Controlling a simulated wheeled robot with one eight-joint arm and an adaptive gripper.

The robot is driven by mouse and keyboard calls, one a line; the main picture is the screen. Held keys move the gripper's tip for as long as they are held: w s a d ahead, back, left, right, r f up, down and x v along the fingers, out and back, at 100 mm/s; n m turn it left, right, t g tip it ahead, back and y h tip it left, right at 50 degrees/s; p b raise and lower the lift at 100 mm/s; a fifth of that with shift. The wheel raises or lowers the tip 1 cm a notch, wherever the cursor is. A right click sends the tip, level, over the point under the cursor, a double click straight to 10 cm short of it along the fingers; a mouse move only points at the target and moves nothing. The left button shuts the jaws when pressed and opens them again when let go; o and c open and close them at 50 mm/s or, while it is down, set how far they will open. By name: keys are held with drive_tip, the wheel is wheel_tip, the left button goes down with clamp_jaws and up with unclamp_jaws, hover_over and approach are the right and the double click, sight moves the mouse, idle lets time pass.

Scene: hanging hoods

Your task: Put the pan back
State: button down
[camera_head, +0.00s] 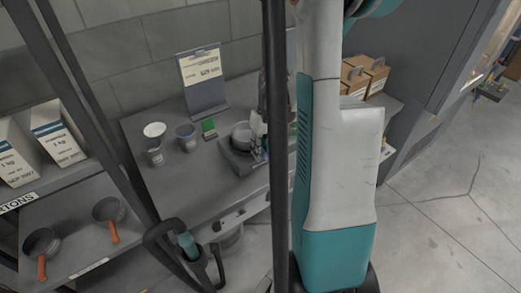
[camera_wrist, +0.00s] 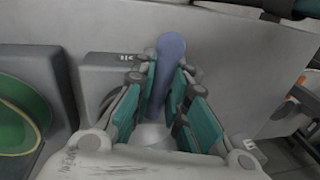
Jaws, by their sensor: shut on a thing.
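In the wrist view, the teal pads of my gripper (camera_wrist: 164,105) are on either side of a blue-grey, round-ended bar (camera_wrist: 172,52), and it is shut on it. I cannot tell whether this bar is a pan's handle; its lower end is hidden between the fingers. In the head view, my gripper shows only in part (camera_head: 258,132), mostly behind my arm, beside a grey round pan (camera_head: 241,136) on a scale-like base (camera_head: 236,163). Two dark pans with orange handles, one on the left (camera_head: 41,243) and one beside it (camera_head: 109,210), lie on the left lower shelf.
The grey table (camera_head: 155,185) also holds cups (camera_head: 186,138), a small green block (camera_head: 208,127) and an upright sign (camera_head: 202,75). White boxes (camera_head: 57,141) stand on the left shelf. A green round thing (camera_wrist: 22,112) is at the wrist view's left. Floor at right (camera_head: 450,200) is clear.

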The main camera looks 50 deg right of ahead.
drive_tip(key=shift+f+b, duration=0.5)
drive_tip(key=shift+f, duration=0.2)
drive_tip(key=c, duration=1.5)
unclamp_jaws()
drive_tip(key=shift+r, duration=0.1)
drive_tip(key=r, duration=0.4)
drive_tip(key=d+r, duration=0.1)
drive_tip(key=r, duration=0.6)
drive_tip(key=shift+s+d+r, duration=0.3)
drive_tip(key=shift+d+r, duration=0.05)
drive_tip(key=shift+d, duration=0.05)
